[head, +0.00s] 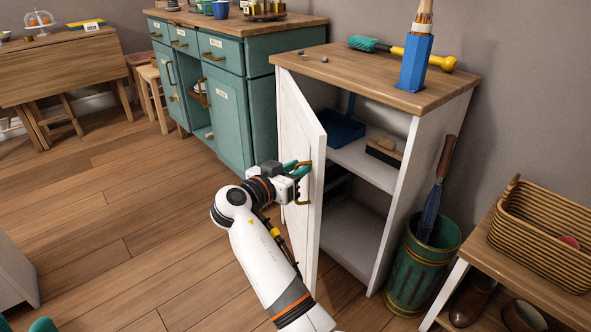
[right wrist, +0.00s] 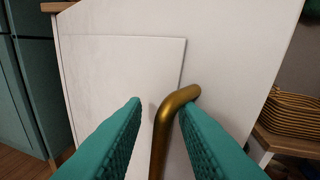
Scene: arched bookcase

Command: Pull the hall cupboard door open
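The hall cupboard (head: 405,99) is white with a wooden top, and its white door (head: 306,135) stands partly open, swung out toward me. The door's brass handle (head: 303,196) is a bent bar, and it also shows in the right wrist view (right wrist: 163,140). My right gripper (head: 297,170) is at the handle. In the right wrist view its teal fingers are apart on either side of the bar, with a gap on the left and the bar close to the right finger. Teal bits at the head view's bottom left corner may be my left gripper (head: 24,325); its finger state is unclear.
A blue bin (head: 342,130) and a brush (head: 384,152) are inside the cupboard. A green bucket (head: 418,270) stands at its right, beside a low bench with a wicker basket (head: 540,245). A teal cabinet (head: 228,118) stands behind left. The floor left of the door is clear.

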